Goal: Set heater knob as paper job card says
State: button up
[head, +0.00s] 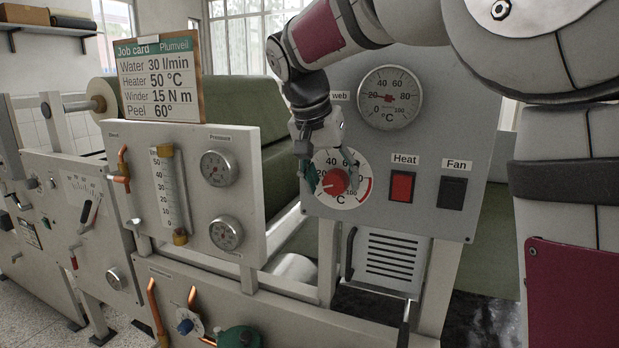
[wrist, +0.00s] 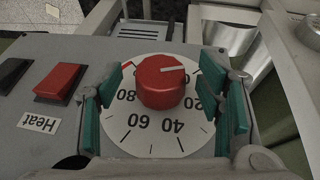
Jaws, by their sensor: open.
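The job card (head: 160,80) at the upper left reads "Heater 50 °C". The red heater knob (head: 335,181) sits on a white round dial (head: 352,199) marked in °C on the grey panel. In the wrist view the knob (wrist: 162,82) appears upside down; its white line points right, toward the low end of the scale, near 0 to 20. My gripper (head: 333,174) is open at the dial. Its green finger pads stand on either side of the knob with gaps in the wrist view (wrist: 165,98). The fingers hide parts of the scale.
A round web gauge (head: 390,97) is above the dial, its needle near 20. A red Heat switch (head: 402,187) and a dark Fan switch (head: 452,192) are right of it. A vented box (head: 388,258) hangs below. The Pressure panel (head: 200,150) stands to the left.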

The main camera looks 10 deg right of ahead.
jog(key=shift+f, duration=0.1)
jog(key=c, duration=1.1)
jog(key=shift+c, duration=0.2)
jog(key=shift+d+y, duration=0.1)
jog(key=shift+y, duration=0.2)
